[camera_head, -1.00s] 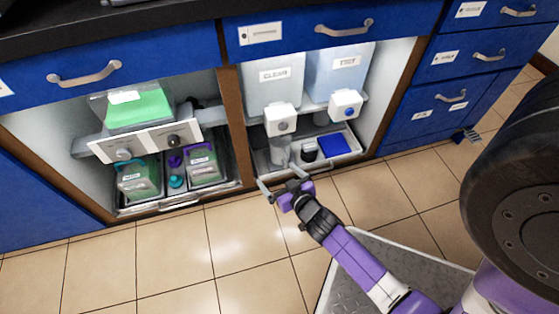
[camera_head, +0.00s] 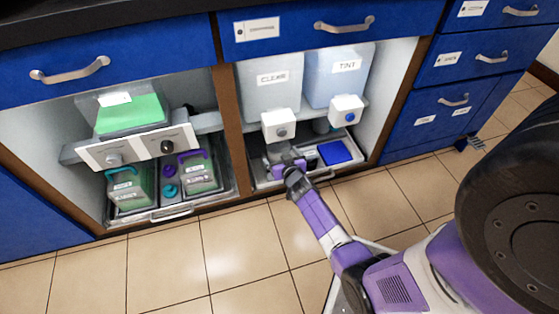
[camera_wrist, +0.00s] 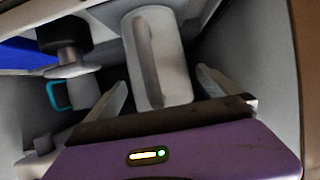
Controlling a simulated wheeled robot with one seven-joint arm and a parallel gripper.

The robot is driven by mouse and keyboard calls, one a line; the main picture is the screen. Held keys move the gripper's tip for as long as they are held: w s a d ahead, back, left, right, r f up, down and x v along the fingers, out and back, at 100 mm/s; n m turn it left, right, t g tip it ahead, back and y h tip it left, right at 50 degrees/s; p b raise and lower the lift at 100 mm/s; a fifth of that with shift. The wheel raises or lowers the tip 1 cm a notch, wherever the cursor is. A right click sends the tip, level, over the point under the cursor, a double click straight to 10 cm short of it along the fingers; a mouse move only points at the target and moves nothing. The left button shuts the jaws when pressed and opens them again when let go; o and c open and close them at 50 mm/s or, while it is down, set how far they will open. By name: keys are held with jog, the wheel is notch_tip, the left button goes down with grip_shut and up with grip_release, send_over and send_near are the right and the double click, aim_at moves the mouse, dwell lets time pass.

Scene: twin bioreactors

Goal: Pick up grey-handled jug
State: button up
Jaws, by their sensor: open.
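The grey-handled jug (camera_wrist: 172,55) is in the middle of the wrist view, pale grey, with its handle (camera_wrist: 147,50) facing the camera. My gripper (camera_wrist: 162,85) is open, with one finger on each side of the jug's near end. I cannot tell whether either finger touches it. In the head view my gripper (camera_head: 285,163) reaches over the front of the tray in the right cabinet bay. There the jug (camera_head: 276,151) shows only in part, under the white tap of the CLEAR tank and partly hidden by my gripper.
The tray (camera_head: 262,181) also holds a blue box (camera_head: 334,152). A black-topped item (camera_wrist: 65,35) stands left of the jug in the wrist view. White taps (camera_head: 280,125) hang low above the tray. A brown divider (camera_head: 233,130) bounds the bay. The left bay holds green jugs (camera_head: 131,188).

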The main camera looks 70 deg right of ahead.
jog(key=shift+w+d+f, duration=0.2)
jog(key=shift+w+d, duration=0.15)
jog(key=shift+d, duration=0.1)
jog(key=c, duration=1.8)
jog(key=shift+r, duration=0.1)
